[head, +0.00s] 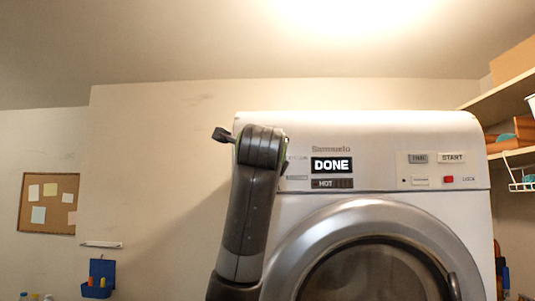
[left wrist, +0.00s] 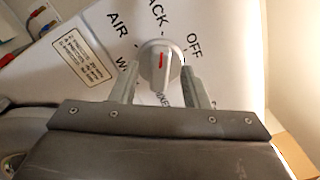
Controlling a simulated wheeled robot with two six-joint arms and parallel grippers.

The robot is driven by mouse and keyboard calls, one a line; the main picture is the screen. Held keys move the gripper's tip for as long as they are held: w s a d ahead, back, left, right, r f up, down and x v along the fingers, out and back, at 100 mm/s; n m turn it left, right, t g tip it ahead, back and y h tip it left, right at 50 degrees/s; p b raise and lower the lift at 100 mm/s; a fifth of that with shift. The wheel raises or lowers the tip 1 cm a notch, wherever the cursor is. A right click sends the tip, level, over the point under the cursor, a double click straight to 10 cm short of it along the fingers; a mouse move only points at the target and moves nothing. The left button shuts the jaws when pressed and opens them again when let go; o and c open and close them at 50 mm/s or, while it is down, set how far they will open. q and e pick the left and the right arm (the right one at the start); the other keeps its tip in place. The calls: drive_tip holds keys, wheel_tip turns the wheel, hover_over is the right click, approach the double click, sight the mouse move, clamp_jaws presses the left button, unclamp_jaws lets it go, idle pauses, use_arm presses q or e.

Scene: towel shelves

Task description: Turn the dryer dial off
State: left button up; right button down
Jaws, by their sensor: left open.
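The dryer (head: 375,125) stands ahead, white, with a display reading DONE. My left arm rises in front of its panel's left end in the head view, hiding the dial there. The left wrist view shows the dial (left wrist: 153,48), a round light-grey knob with a raised ridge and a red mark. Labels around it include AIR, one ending in ACK, and OFF (left wrist: 194,45) at its upper right. I cannot tell exactly which label it points to. My left gripper (left wrist: 160,68) is open, one finger on each side of the dial. Finger contact is unclear. My right gripper is not visible.
The dryer's round door (head: 375,215) is below the panel. START (head: 452,158) and a red button (head: 448,180) are at the panel's right. Shelves (head: 512,82) stand at the right. A cork board (head: 48,220) hangs on the left wall.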

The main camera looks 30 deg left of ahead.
use_arm(q)
drive_tip(key=shift+w+a, duration=0.35)
drive_tip(key=shift+w, duration=0.25)
drive_tip(key=shift+c, duration=0.4)
clamp_jaws()
